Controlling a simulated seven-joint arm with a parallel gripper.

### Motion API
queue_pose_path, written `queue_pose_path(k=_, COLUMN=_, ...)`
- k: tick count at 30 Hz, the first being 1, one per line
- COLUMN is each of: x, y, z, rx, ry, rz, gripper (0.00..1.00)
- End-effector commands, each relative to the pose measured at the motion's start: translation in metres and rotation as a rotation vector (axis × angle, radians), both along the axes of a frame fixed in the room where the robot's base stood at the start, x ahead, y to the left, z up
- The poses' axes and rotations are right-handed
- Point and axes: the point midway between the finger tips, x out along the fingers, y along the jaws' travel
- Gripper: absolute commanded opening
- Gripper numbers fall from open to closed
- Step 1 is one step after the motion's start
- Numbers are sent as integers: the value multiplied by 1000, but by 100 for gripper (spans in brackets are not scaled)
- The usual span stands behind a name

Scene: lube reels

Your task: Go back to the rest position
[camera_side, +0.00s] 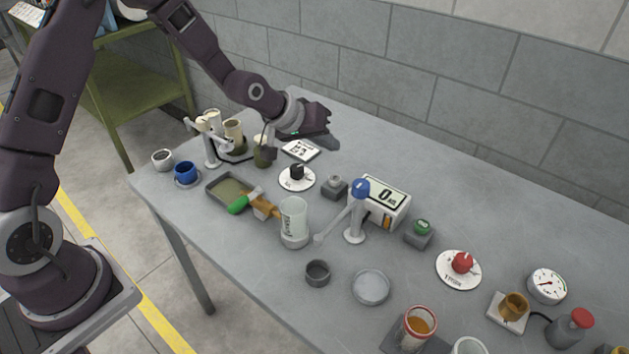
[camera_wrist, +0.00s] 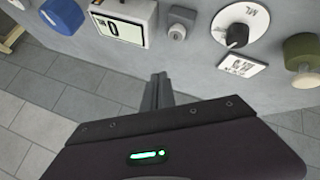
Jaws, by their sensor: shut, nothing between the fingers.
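My gripper (camera_side: 330,141) is above the back left part of the grey table (camera_side: 230,275) in the side view, past the far side of a white dial with a black knob (camera_side: 297,172). In the wrist view the gripper's fingers (camera_wrist: 158,92) are together with nothing between them. The same black-knobbed dial (camera_wrist: 238,35) and a small printed card (camera_wrist: 242,64) show to the right of the fingers. The gripper touches nothing that I can see.
A white digital display box (camera_side: 385,203) and a blue-knobbed lever (camera_side: 360,188) stand mid-table. A block wall (camera_side: 500,100) rises behind.

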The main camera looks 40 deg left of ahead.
Motion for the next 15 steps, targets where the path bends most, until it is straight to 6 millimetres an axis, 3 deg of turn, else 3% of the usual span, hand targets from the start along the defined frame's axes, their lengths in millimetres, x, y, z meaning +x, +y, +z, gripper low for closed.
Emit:
queue_pose_path(k=2, x=-25, y=4, z=43, rx=109, ry=6, rz=-51, gripper=0)
queue_pose_path(k=5, x=-81, y=14, z=97, rx=265, ry=48, rz=-109, gripper=0)
queue_pose_path(k=9, x=-179, y=28, z=155, rx=408, ry=106, rz=-156, gripper=0)
queue_pose_path(k=12, x=-254, y=33, z=175, rx=452, ry=144, rz=-188, gripper=0)
queue_pose_path(k=15, x=-314, y=34, z=179, rx=457, ry=169, rz=-226, gripper=0)
